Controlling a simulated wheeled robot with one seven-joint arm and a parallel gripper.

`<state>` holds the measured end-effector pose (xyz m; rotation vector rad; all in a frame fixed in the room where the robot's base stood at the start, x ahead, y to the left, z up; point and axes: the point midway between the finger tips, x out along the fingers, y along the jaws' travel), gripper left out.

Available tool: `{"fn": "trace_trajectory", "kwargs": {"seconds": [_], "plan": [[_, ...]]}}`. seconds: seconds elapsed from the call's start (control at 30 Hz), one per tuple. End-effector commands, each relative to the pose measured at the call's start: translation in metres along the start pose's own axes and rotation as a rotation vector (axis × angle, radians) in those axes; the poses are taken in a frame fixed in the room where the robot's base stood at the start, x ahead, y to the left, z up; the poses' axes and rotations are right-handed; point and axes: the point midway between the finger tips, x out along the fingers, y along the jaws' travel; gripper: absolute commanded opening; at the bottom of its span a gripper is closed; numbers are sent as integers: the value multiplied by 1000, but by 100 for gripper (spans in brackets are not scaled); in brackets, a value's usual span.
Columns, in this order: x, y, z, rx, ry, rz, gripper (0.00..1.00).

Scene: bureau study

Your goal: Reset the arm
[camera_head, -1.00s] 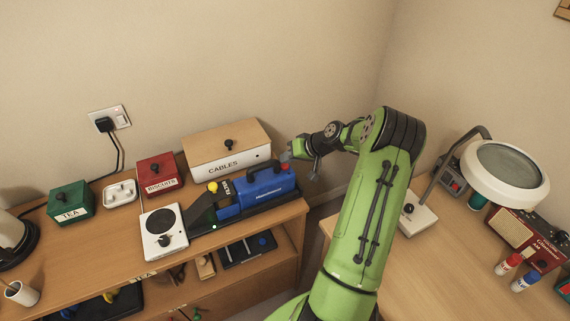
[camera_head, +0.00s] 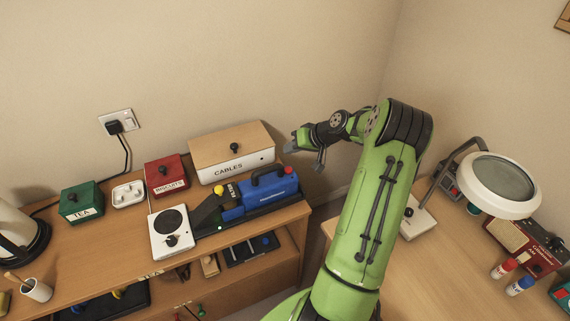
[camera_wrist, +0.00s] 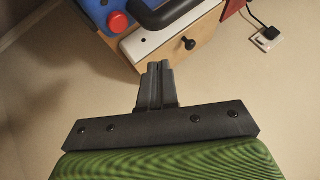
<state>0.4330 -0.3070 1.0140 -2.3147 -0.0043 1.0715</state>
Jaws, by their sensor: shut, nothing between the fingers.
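My green arm reaches up across the middle of the head view, and its elbow bends left over the gap between the two desks. My gripper (camera_head: 303,160) hangs in the air to the right of the blue machine (camera_head: 269,192), close to the back wall. In the wrist view my gripper (camera_wrist: 155,68) has its dark fingers together with nothing between them. The fingers point toward the cables box (camera_wrist: 185,40) and the blue machine with its red button (camera_wrist: 117,22), apart from both.
The left desk holds a hotplate (camera_head: 170,232), a green tea box (camera_head: 81,203), a red biscuits box (camera_head: 165,174) and the cables box (camera_head: 231,166). The right desk carries a magnifier lamp (camera_head: 497,180) and a radio (camera_head: 527,241). A wall socket (camera_head: 119,121) is at the back.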

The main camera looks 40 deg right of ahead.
Motion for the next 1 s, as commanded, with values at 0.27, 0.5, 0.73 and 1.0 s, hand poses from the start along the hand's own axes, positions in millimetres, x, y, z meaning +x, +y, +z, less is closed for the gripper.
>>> {"fn": "trace_trajectory", "kwargs": {"seconds": [0.27,0.5,0.73,1.0], "plan": [[0,-1,0,-3,-2,0,0],[-21,-122,16,-198,-179,108,0],[-95,-248,88,-396,-276,277,0],[-192,-295,202,-501,-227,333,0]]}}
